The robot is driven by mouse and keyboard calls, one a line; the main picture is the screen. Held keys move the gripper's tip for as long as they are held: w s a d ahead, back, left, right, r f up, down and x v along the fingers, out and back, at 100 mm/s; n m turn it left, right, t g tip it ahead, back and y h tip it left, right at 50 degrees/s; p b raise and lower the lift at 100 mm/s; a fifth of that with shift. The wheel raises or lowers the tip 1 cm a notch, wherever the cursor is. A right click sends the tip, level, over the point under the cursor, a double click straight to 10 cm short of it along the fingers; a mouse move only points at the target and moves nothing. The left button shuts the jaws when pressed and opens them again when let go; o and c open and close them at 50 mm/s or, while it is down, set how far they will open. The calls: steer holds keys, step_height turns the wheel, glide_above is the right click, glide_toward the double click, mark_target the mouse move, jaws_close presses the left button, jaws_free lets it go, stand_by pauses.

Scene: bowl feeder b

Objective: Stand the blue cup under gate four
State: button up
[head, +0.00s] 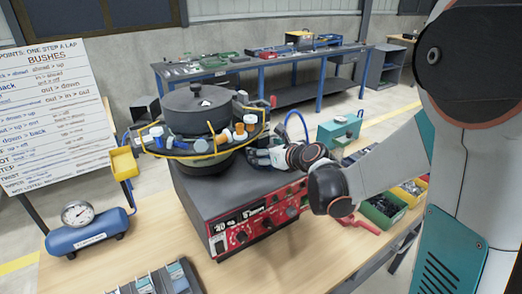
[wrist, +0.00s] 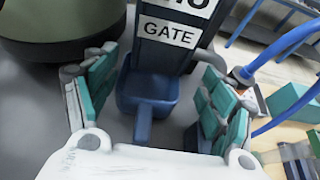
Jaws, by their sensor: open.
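In the wrist view, the blue cup (wrist: 147,90) stands on a dark grey surface, its handle (wrist: 143,125) pointing toward me. Directly behind it is a dark gate post with a white sign (wrist: 169,33) reading "GATE"; the word above is cut off and seems to end in "O", so it does not read as four. My gripper (wrist: 157,82) is open, its teal-padded fingers on either side of the cup and apart from it. In the head view, my gripper (head: 262,157) is beside the bowl feeder (head: 197,112). The cup is hidden there.
The feeder stands on a grey base with a red control panel (head: 258,218). A blue air tank with gauge (head: 88,230) is at left, a yellow bin (head: 124,162) beside the feeder, and a green parts bin (head: 383,211) at right. Blue hoses (wrist: 285,45) run right of my gripper.

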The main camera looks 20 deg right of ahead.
steer(key=v, duration=0.3)
steer(key=p+v, duration=0.1)
steer(key=v, duration=0.3)
steer(key=p+v, duration=0.1)
steer(key=v, duration=0.2)
steer(key=shift+s+a+r, duration=0.1)
steer(key=shift+s+a, duration=0.15)
steer(key=shift+s, duration=0.1)
stand_by(0.7)
